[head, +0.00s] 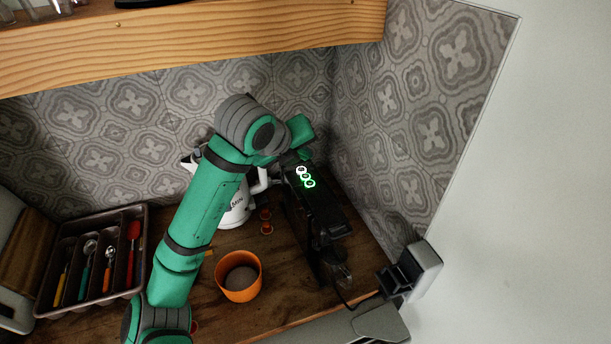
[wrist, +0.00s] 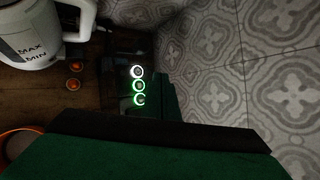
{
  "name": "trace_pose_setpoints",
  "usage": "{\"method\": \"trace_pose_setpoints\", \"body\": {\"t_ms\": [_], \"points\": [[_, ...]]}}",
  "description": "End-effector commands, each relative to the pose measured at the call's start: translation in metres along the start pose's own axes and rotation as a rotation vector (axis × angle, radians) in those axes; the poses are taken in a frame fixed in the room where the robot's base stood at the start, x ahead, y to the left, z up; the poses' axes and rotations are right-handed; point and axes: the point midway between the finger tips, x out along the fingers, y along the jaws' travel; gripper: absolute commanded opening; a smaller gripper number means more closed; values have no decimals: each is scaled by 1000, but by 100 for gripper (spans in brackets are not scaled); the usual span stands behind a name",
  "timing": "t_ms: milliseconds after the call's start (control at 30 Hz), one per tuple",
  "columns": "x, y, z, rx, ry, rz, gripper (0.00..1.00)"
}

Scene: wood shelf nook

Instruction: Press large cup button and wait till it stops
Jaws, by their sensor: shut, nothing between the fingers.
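The black coffee machine (head: 318,215) stands on the wooden counter by the right wall. I cannot read which is the large cup button. My gripper (head: 303,153) is shut and empty, just behind the buttons in the head view. In the wrist view its dark green fingers (wrist: 166,88) are close beside the lit rings; contact cannot be told.
A white kettle (head: 237,211) stands left of the machine, with small orange-red pieces (head: 266,228) between them. An orange cup (head: 239,294) stands in front. A cutlery tray (head: 142,230) is at left. A wooden shelf (head: 220,38) hangs above; the tiled wall is close on the right.

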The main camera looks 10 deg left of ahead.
Motion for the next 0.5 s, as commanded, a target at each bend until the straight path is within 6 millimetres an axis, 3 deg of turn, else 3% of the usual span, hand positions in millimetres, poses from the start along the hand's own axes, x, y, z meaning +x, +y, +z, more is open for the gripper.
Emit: {"method": "trace_pose_setpoints", "body": {"t_ms": [200,500], "points": [[17,13,-13,-1,1,0,0],[25,19,-18,0,-1,0,0]]}}
